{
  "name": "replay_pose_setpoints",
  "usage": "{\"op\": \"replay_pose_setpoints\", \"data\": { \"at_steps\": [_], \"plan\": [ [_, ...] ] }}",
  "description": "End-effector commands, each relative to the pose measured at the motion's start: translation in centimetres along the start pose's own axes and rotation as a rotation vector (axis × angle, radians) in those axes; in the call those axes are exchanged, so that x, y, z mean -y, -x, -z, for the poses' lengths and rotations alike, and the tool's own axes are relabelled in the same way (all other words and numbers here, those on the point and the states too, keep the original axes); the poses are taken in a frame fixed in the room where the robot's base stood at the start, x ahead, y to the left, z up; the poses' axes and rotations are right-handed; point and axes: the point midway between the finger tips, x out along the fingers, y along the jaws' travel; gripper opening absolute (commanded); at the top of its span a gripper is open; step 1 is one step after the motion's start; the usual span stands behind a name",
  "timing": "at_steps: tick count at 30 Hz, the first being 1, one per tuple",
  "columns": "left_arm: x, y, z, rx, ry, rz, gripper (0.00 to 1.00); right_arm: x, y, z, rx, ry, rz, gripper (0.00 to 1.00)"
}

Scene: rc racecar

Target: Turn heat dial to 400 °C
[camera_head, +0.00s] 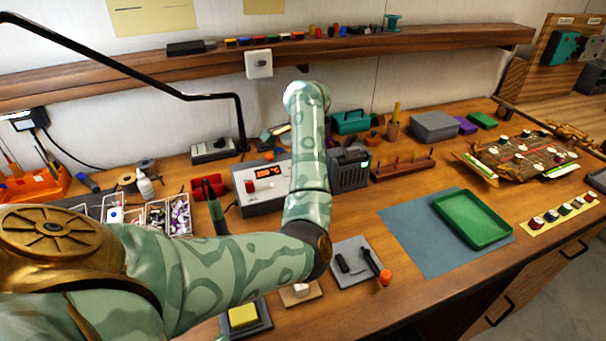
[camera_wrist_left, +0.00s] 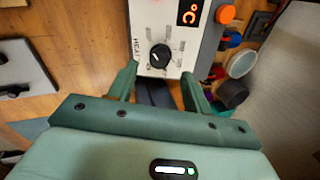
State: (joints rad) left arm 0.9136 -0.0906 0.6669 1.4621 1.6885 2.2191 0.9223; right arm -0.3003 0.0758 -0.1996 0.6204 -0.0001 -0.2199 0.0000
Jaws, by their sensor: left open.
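The soldering station (camera_head: 262,200) is a pale box with a lit orange display (camera_head: 268,172) ending in °C; its digits are too small to read surely. Its heat dial (camera_wrist_left: 160,56) is a black round knob with a white pointer mark, seen in the left wrist view on the white panel (camera_wrist_left: 146,20). In the head view my arm hides the dial. My left gripper (camera_wrist_left: 159,76) is open, its fingertips to either side and just short of the dial, apart from it. In the head view my left gripper is hidden behind my forearm. My right gripper is not in view.
A dark grey device (camera_head: 348,170) stands right of the station. A soldering iron holder (camera_head: 214,205) stands at its left. A blue mat (camera_head: 415,230) with a green tray (camera_head: 472,220) lies to the right. An orange knob (camera_wrist_left: 225,14) sits near the display in the wrist view.

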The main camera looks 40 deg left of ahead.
Motion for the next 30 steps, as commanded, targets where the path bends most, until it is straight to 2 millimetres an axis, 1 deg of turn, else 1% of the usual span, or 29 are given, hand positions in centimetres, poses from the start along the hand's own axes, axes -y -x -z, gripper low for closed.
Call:
{"op": "replay_pose_setpoints", "data": {
  "at_steps": [1,3,6,10,17,18,20,21,22,23,30],
  "plan": [
    [-0.1,-1.4,-0.1,0.004,-0.002,-0.003,0.50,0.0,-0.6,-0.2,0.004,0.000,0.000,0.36],
    [-0.1,-2.4,0.0,0.003,-0.001,-0.002,0.50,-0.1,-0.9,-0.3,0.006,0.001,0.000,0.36],
    [0.0,-3.3,0.0,0.001,0.000,-0.001,0.50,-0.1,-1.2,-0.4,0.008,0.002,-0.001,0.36],
    [0.0,-3.8,0.0,0.000,0.001,0.000,0.50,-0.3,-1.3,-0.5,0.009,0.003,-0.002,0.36],
    [0.0,-3.8,0.0,-0.001,0.001,0.000,0.50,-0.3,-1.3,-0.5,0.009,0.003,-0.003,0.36],
    [0.0,-3.8,0.0,-0.001,0.001,0.000,0.44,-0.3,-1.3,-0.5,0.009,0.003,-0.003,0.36],
    [0.0,-3.8,0.0,-0.001,0.001,0.000,0.27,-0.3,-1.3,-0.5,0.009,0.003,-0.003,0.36],
    [0.0,-3.8,0.0,-0.001,0.001,0.000,0.16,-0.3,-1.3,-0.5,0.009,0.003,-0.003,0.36],
    [0.0,-3.8,0.0,-0.001,0.001,0.000,0.08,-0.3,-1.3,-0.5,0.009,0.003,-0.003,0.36],
    [0.0,-3.8,0.0,-0.001,0.001,0.000,0.05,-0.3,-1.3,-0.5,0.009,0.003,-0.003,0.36],
    [0.0,-3.8,0.0,0.000,-0.011,-0.001,0.05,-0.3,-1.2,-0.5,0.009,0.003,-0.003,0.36]
  ]
}}
